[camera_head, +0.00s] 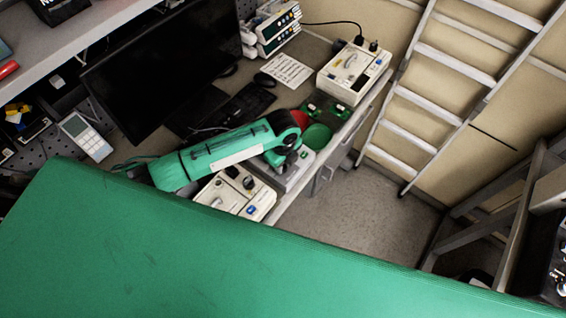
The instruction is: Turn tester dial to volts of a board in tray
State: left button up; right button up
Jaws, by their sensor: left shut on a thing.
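My left arm reaches in from the left over the bench. Its gripper (287,161) points down at a light grey box or tray (295,178). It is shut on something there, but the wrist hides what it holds. A small green patch shows beside the fingers. A cream tester-like box (235,195) with dark knobs and a blue knob stands just left of the gripper, partly under my arm. A similar cream box (353,74) with a cable stands at the bench's far right end. Green circuit boards (326,107) lie between. The dial markings are too small to read. My right gripper is out of view.
A dark monitor (165,65) and a black keyboard (243,107) stand behind my arm. A red round thing (300,119) and a green disc (317,137) are close to the wrist. A ladder (440,95) leans right; floor there is clear.

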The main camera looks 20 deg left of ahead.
pick_arm(q)
jog(key=m, duration=0.5)
jog(key=shift+w+r, duration=0.1)
jog(key=m, duration=0.6)
jog(key=shift+m, duration=0.4)
jog(key=o, duration=0.5)
jog(key=shift+m+b, duration=0.3)
jog(key=shift+m, duration=0.2)
jog(key=shift+o, duration=1.4)
jog(key=shift+r+p, duration=0.3)
jog(key=shift+r, duration=3.15)
jog(key=shift+c, duration=0.2)
